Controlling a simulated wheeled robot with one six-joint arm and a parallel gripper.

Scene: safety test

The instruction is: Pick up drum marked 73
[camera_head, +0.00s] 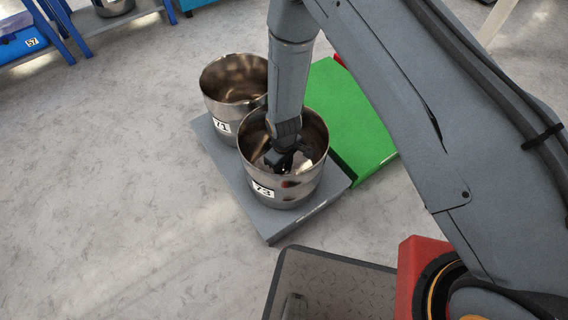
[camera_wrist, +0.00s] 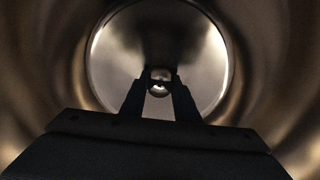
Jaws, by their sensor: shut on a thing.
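The drum marked 73 (camera_head: 302,188) is an open-topped shiny metal cylinder at the middle of the head view. It stands upright at the near end of a low grey platform (camera_head: 231,184). My gripper (camera_head: 283,163) reaches down inside it from above. In the wrist view, the drum's inner wall (camera_wrist: 270,60) surrounds the fingers (camera_wrist: 159,88), which are closed around a small round shiny part near the drum's floor. The exact contact is dark and partly hidden. I cannot see any gap under the drum.
A second metal drum, marked 71 (camera_head: 226,88), stands close behind it on the same platform. A low green platform (camera_head: 350,118) lies to the right. A blue-legged rack (camera_head: 68,36) with a blue bin marked 57 (camera_head: 22,43) is at the far left. The floor at left is clear.

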